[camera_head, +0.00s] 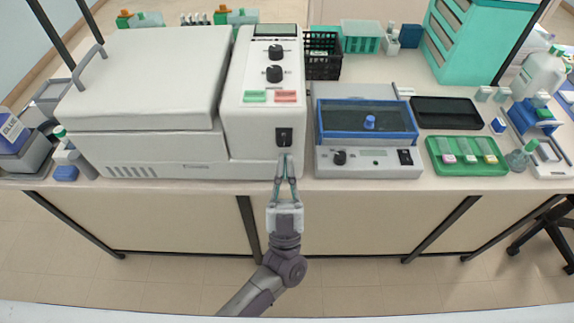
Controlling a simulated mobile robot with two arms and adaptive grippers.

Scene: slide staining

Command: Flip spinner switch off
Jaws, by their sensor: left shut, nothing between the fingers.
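A large white machine with a closed lid (150,75) and a control panel stands at the left of the bench. A black rocker switch (284,136) is low on the front of its panel. My left gripper (286,158) is shut and empty, with its fingertips just below this switch; I cannot tell whether they touch it. A smaller device with a blue see-through lid (367,118) stands to the right, with its own black switch (405,157) at its front right. The on or off position of either switch is too small to tell. My right gripper is not in view.
A green tray with several small pieces (440,168) and a black tray (448,105) lie right of the small device. A black basket (322,68) and a teal drawer cabinet (470,45) stand behind. The floor in front of the bench is clear around my left arm.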

